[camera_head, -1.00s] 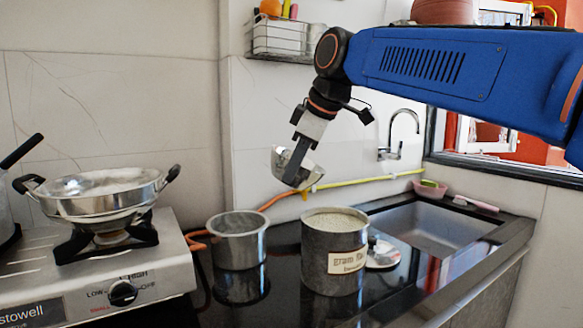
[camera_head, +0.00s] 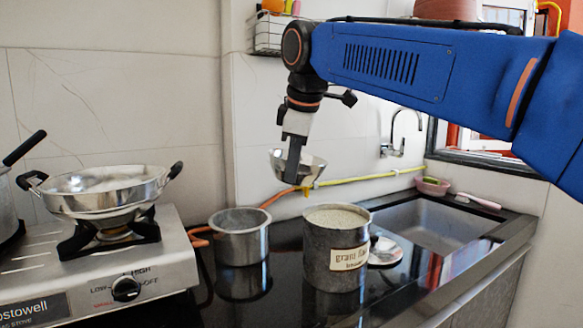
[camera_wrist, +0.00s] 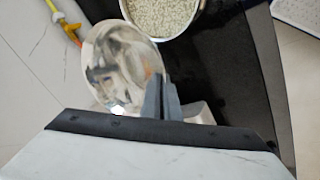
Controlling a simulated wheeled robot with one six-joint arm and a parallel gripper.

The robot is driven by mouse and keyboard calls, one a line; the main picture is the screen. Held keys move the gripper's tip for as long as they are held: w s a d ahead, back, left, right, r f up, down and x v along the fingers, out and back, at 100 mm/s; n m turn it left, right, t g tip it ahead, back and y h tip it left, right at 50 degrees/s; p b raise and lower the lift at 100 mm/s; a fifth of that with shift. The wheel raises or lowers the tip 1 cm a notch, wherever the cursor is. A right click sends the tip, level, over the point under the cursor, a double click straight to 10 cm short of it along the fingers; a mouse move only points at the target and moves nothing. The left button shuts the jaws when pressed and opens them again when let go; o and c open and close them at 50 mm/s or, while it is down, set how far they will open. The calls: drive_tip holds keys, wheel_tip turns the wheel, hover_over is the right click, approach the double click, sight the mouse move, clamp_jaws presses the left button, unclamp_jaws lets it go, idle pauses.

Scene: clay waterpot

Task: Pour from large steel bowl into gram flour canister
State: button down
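In the wrist view the bowl (camera_wrist: 110,50) shows a shiny inside with reflections and no clear contents. The fingers (camera_wrist: 162,100) cover part of its edge. The canister (camera_wrist: 200,8) shows beside the bowl at the top, cut off by the frame.
An empty-looking steel pot (camera_head: 240,245) stands left of the canister. A steel pan (camera_head: 105,195) sits on the stove (camera_head: 95,275). A round lid (camera_head: 385,252) lies right of the canister, before the sink (camera_head: 430,225). A yellow-orange hose (camera_head: 370,180) runs along the wall.

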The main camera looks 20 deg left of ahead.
drive_tip(key=shift+r+t+h, duration=0.15)
drive_tip(key=shift+r+h, duration=0.4)
drive_tip(key=shift+r, duration=0.65)
drive_tip(key=shift+r+t+h, duration=0.15)
drive_tip(key=shift+r+h, duration=0.4)
drive_tip(key=shift+r, duration=0.65)
